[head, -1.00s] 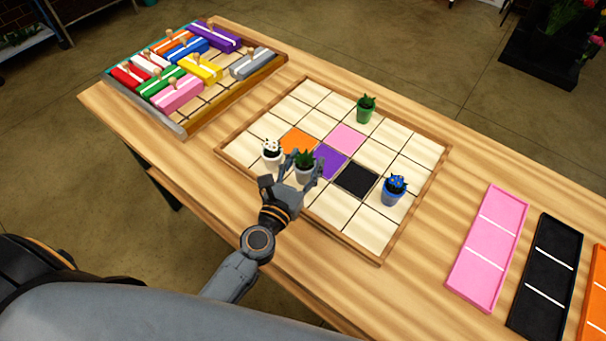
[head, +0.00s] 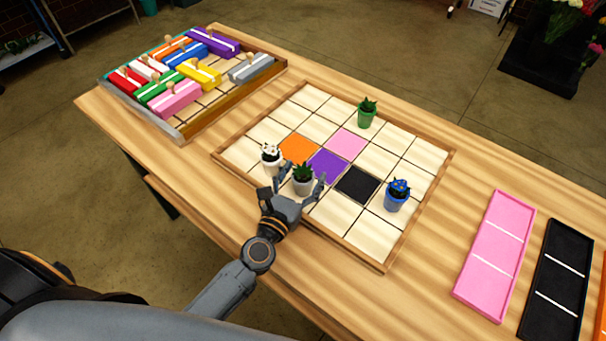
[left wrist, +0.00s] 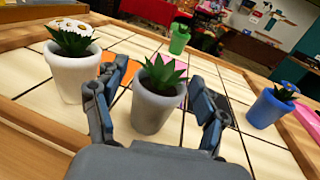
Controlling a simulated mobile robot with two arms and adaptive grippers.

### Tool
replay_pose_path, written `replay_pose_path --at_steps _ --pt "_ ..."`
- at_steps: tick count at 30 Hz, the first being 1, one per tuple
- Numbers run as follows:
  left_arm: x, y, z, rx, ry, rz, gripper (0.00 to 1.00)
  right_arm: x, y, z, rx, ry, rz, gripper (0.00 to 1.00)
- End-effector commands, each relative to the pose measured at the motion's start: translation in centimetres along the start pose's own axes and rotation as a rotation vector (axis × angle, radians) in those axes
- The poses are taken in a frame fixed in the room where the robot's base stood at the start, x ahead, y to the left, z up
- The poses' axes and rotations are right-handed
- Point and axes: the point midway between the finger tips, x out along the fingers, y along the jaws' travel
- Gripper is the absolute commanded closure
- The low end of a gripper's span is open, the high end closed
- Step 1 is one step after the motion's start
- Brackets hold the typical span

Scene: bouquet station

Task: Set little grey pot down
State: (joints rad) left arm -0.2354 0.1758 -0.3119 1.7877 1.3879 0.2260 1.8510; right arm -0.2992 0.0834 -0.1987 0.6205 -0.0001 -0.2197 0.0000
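The little grey pot (head: 303,184) with a spiky green plant stands upright on the tiled board (head: 378,258), on a pale tile at its near left side. It also shows in the left wrist view (left wrist: 155,108). My left gripper (head: 300,186) is open around the pot. In the left wrist view a gap shows between the pot and the right finger, and the left finger is close to the pot's side. The pot's base is partly hidden by the gripper in the head view. My right gripper is not in view.
A white pot with white flowers (head: 271,160) stands close left of the grey pot. A blue pot (head: 396,197) and a green pot (head: 367,117) stand farther off. Orange, pink, purple and black tiles lie mid-board. A block tray (head: 232,97) and pink tray (head: 496,258) flank it.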

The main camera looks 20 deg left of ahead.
Motion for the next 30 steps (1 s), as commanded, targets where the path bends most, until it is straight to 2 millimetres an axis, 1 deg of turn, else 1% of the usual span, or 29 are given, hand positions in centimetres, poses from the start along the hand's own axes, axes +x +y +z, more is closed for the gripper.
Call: replay_pose_path --at_steps 7,10,11,14,24,27,30 --pt "0.0 0.0 0.1 0.000 0.000 0.000 0.27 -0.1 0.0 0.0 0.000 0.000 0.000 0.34" --pt "0.0 0.0 0.5 0.000 0.000 0.000 0.27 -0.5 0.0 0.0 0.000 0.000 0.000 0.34" --pt "-0.3 0.0 0.2 0.000 0.002 0.000 0.27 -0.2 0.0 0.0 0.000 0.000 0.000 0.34" --pt "-1.8 0.0 -0.1 0.000 0.003 0.000 0.27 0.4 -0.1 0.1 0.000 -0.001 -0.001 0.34" --pt "-8.7 0.0 -0.2 0.000 0.003 -0.001 0.27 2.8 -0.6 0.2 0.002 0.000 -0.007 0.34" --pt "-10.2 0.0 -0.2 0.001 0.003 -0.001 0.27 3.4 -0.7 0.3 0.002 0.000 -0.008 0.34" --pt "-11.2 0.0 -0.1 0.001 0.002 0.000 0.27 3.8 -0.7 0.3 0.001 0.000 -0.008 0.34"
